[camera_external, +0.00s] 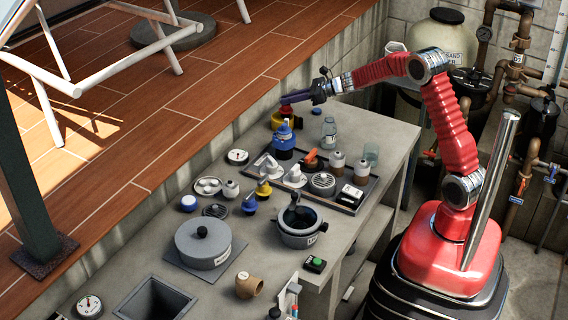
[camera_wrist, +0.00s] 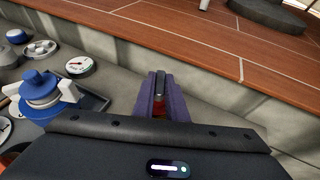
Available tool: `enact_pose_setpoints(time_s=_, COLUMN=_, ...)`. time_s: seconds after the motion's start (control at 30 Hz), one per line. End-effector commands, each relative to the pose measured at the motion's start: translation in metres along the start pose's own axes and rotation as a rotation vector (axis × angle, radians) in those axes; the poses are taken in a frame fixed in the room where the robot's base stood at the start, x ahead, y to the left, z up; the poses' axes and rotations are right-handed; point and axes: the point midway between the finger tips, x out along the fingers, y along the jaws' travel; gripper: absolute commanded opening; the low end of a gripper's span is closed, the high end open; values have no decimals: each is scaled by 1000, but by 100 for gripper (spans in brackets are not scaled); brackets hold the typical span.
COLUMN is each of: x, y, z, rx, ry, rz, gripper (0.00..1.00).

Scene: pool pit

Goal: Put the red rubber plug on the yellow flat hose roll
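The yellow flat hose roll (camera_external: 279,121) lies at the far end of the grey bench, by the low wall below the wooden deck. A small red part (camera_external: 287,111), which looks like the red rubber plug, shows at its top, just under my gripper. The roll is hidden in the wrist view.
A blue-topped container (camera_external: 284,136) stands just in front of the roll, and a clear jar (camera_external: 329,133) to its right. A dark tray (camera_external: 345,205) of jars and fittings, a lidded grey pot (camera_external: 203,243) and several small parts fill the nearer bench. The deck (camera_external: 190,95) rises behind.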

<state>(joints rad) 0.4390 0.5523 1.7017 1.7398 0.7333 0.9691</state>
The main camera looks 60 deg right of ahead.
Motion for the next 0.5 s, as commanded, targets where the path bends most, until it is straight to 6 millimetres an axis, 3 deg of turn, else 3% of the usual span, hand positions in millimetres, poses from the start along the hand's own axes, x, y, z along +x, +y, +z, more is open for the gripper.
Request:
enact_pose_setpoints(time_s=0.27, x=0, y=0, z=0, rx=0, ry=1, rz=0, gripper=30)
enact_pose_setpoints(time_s=0.5, x=0, y=0, z=0, rx=0, ry=1, rz=0, gripper=30)
